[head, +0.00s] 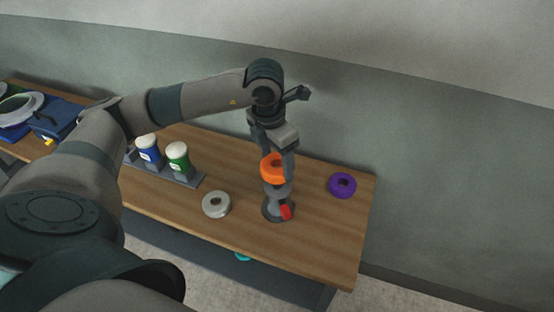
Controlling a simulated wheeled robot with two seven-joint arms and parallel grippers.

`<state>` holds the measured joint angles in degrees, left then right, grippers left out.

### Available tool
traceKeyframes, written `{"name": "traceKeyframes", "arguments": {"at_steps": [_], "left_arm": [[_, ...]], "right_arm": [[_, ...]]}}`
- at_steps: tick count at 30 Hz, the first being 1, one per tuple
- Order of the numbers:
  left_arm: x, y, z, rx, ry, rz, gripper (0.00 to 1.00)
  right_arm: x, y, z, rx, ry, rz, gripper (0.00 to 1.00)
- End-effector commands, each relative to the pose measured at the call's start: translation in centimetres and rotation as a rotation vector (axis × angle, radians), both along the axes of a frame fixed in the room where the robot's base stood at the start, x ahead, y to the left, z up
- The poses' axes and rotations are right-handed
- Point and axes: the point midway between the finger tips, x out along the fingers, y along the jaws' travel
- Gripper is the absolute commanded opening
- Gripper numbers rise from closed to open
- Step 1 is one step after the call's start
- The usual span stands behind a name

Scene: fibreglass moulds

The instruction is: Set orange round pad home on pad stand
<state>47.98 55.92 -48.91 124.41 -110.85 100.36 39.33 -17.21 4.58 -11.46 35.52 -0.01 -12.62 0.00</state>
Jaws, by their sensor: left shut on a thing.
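The orange round pad (273,168) is a thick ring with a hole. My left gripper (278,172) points down over the table and is shut on the orange pad. The pad stand (278,209) is a dark grey piece with a red part on its front right, on the table just below the pad. A grey rounded piece shows between the pad and the stand's base; I cannot tell whether the pad touches it. The gripper fingers partly cover the pad. My right gripper is not in view.
A light grey ring (216,204) lies left of the stand, and a purple ring (342,185) lies to its right. A rack (186,178) with blue and green white-capped bottles stands at the left. Blue items (52,118) lie further left. The wooden table (320,235) is clear at the front right.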

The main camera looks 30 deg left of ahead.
Motion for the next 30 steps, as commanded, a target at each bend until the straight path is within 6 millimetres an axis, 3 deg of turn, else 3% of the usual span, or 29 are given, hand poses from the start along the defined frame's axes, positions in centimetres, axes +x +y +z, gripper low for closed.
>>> {"name": "traceKeyframes", "arguments": {"at_steps": [30], "left_arm": [[0.0, 0.0, -4.7, 0.0, 0.0, 0.0, 0.41]], "right_arm": [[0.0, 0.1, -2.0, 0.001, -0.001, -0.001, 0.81]]}}
